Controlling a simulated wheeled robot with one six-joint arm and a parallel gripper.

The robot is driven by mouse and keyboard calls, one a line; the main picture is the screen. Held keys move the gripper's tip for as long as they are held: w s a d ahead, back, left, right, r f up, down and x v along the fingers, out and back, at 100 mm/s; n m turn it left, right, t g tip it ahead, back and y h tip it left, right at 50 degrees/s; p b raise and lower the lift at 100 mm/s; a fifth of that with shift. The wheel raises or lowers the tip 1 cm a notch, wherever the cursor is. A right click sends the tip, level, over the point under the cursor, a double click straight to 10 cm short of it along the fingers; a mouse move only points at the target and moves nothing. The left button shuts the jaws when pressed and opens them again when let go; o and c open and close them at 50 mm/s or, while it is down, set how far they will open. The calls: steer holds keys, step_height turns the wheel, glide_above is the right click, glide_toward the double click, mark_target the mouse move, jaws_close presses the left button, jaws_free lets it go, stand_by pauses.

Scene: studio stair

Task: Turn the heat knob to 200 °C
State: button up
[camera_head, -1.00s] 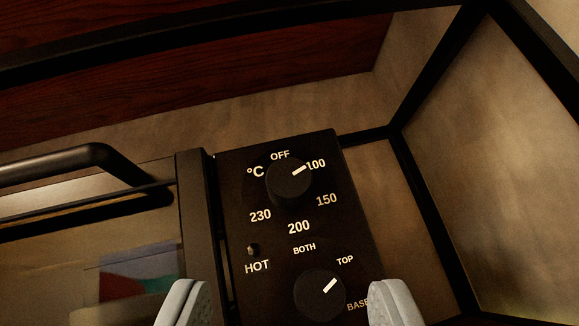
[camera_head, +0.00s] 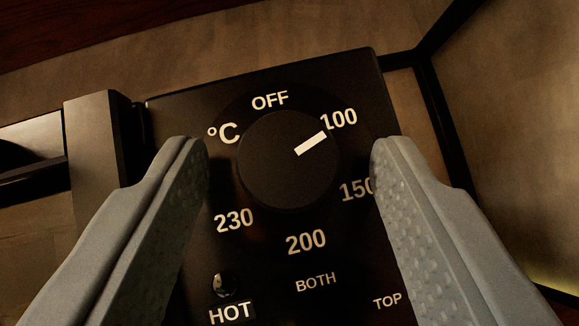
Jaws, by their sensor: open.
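The heat knob (camera_head: 280,172) is a round black dial on a dark control panel. Its white pointer mark (camera_head: 311,143) points up and right, at the 100 label. The labels OFF, 100, 150, 200 (camera_head: 306,242) and 230 run around it, with °C at upper left. My gripper (camera_head: 290,150) is open, one grey finger on each side of the knob. Gaps show between both fingers and the knob, so they do not grip it. The right finger partly covers the edge of the 150 label.
A small HOT lamp (camera_head: 224,284) sits below the knob. BOTH and TOP labels show lower on the panel; the lower knob is out of view. A grey upright post (camera_head: 98,140) stands left of the panel. A dark frame and pale wall are at right.

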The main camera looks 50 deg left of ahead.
steer(key=c, duration=1)
steer(key=shift+o, duration=0.2)
steer(key=shift+m, duration=0.4)
